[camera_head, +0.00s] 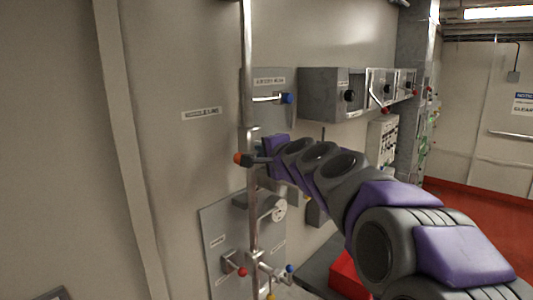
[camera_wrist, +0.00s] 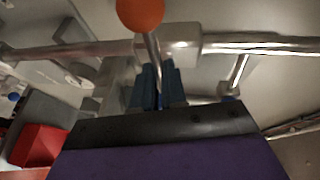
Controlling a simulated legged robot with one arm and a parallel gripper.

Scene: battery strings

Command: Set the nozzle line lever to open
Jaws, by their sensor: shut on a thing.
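The lever has an orange ball end (camera_head: 239,158) and a metal rod, and sits at the vertical pipe (camera_head: 248,75). The ball is left of the pipe in the head view. In the wrist view the orange ball (camera_wrist: 140,14) is at the top and the rod (camera_wrist: 152,52) runs down across the pipe, beside a pale valve body (camera_wrist: 181,45). My gripper (camera_wrist: 158,82) is shut on the lever's rod between its blue fingers. In the head view my gripper (camera_head: 262,160) is at the pipe, level with the ball. The exact grip contact is partly hidden.
A small wall label (camera_head: 201,113), too blurred to read fully, is left of the pipe. A blue-knobbed lever (camera_head: 287,98) is above my gripper. A lower panel (camera_head: 225,225) holds a gauge (camera_head: 279,211) and a red-knobbed valve (camera_head: 241,271). Grey boxes (camera_head: 322,92) project at right.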

